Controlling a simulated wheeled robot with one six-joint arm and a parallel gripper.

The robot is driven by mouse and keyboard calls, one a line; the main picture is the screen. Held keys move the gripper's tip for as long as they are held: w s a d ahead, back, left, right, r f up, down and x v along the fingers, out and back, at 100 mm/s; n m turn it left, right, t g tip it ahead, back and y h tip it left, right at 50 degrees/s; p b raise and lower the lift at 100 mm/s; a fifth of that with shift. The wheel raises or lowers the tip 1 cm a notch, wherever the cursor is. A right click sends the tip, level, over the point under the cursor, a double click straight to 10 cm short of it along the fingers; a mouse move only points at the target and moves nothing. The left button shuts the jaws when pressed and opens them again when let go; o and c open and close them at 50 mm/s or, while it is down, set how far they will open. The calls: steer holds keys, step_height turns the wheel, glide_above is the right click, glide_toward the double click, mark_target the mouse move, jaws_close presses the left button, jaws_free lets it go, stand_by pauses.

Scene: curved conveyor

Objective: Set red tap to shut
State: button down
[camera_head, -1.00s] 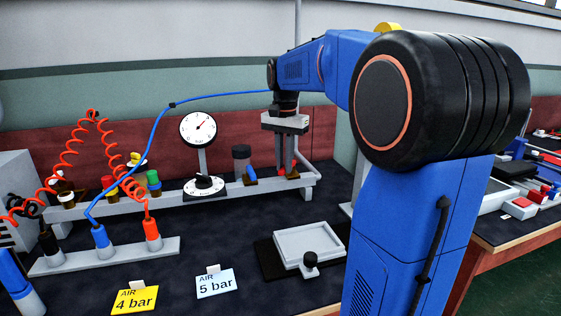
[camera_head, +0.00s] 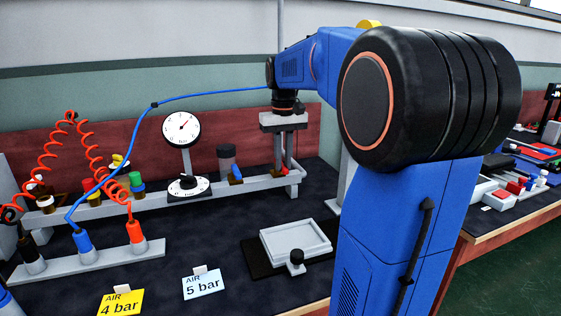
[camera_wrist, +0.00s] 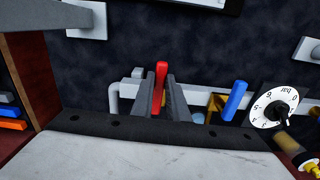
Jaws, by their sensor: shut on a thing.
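The red tap (camera_wrist: 160,85) shows in the wrist view as a red lever standing between my two fingers. My gripper (camera_wrist: 162,100) is shut on this lever, with a grey finger on each side. In the head view my gripper (camera_head: 285,165) points down at the right end of the grey pipe rail (camera_head: 215,186). The fingers hide most of the tap there, so its exact angle is hard to tell.
A blue lever (camera_wrist: 234,100) stands just beside the red one, with a dial knob (camera_wrist: 275,108) further along. A pressure gauge (camera_head: 181,129) rises behind the rail. A blue hose (camera_head: 150,105) and coiled orange hoses (camera_head: 45,165) hang at left. A grey tray (camera_head: 296,241) lies in front.

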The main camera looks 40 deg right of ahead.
mark_target(284, 165)
steer(key=shift+d+n, duration=0.15)
steer(key=shift+n, duration=0.15)
steer(key=c, duration=1.7)
jaws_free()
step_height(284, 165, up, 18)
steer(key=shift+f, duration=0.25)
